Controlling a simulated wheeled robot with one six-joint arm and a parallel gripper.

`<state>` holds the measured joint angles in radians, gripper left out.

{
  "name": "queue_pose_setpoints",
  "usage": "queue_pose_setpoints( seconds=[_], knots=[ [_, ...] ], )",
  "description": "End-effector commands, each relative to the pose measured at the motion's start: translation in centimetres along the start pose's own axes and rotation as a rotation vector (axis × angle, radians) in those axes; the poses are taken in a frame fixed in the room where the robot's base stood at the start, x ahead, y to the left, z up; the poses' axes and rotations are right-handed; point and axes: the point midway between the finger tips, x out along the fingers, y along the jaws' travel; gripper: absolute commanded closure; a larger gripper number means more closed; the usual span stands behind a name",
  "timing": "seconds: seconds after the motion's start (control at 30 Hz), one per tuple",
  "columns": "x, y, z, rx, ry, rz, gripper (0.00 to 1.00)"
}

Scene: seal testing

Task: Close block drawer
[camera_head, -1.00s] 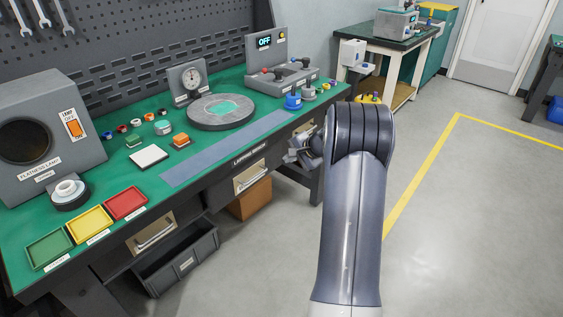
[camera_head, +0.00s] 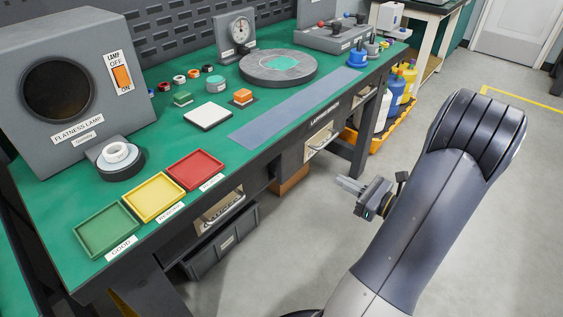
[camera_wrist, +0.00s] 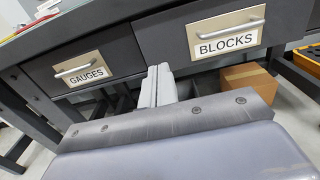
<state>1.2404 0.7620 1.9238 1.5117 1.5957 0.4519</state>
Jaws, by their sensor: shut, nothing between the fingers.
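The block drawer, labelled BLOCKS (camera_wrist: 229,34), has a dark front with a cream label and a bar handle. In the head view it is the drawer (camera_head: 320,141) under the bench's right half. In the wrist view the fingers of my gripper (camera_wrist: 159,72) are together and empty, below and left of the BLOCKS label.
The GAUGES drawer (camera_wrist: 84,70) is left of the block drawer. A brown box (camera_wrist: 250,80) sits under the bench, and a dark bin (camera_head: 222,243) stands at left. Bottles in a yellow tray (camera_head: 378,134) stand past the bench's right end.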

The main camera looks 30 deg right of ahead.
Motion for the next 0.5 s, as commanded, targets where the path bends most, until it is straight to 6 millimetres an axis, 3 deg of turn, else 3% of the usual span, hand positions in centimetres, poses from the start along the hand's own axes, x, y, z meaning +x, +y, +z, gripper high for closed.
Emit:
queue_pose_setpoints(
  seconds=[0.17, 0.5],
  knots=[
    [1.3, 0.1, 0.0, 0.005, -0.006, 0.000, 1.00],
    [7.0, 0.1, 0.0, 0.002, -0.005, 0.003, 1.00]
  ],
)
